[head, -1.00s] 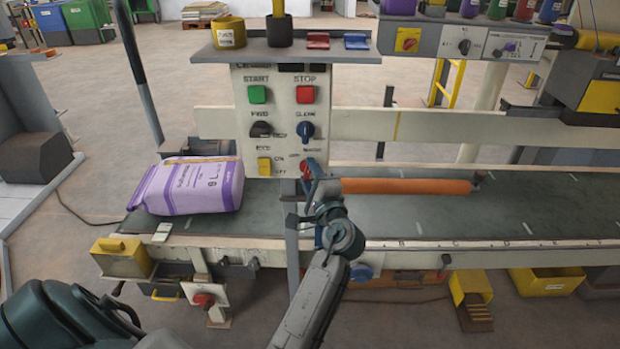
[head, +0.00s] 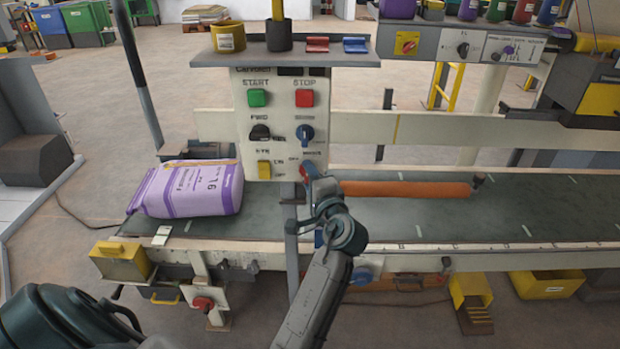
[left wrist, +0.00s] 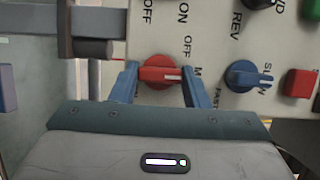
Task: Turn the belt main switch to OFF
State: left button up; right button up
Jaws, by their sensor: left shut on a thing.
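The belt main switch is a red rotary knob (head: 309,169) low on the right of the cream control panel (head: 288,143). In the left wrist view the red knob (left wrist: 160,74) lies crosswise, its white mark toward the right end. An "OFF" label is up and right of it; a label starting with "M" is partly hidden by the right finger. My left gripper (head: 314,178) is at the switch. Its blue fingers (left wrist: 160,82) are shut on the knob, one at each end. My right gripper is not in view.
A blue selector knob (head: 305,133) sits just above the switch, with green and red buttons higher. An orange roller (head: 405,188) lies close to the right of my gripper. A purple sack (head: 190,188) lies on the conveyor belt (head: 540,205) at left.

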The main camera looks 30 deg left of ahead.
pick_arm(q)
jog(key=o, duration=1)
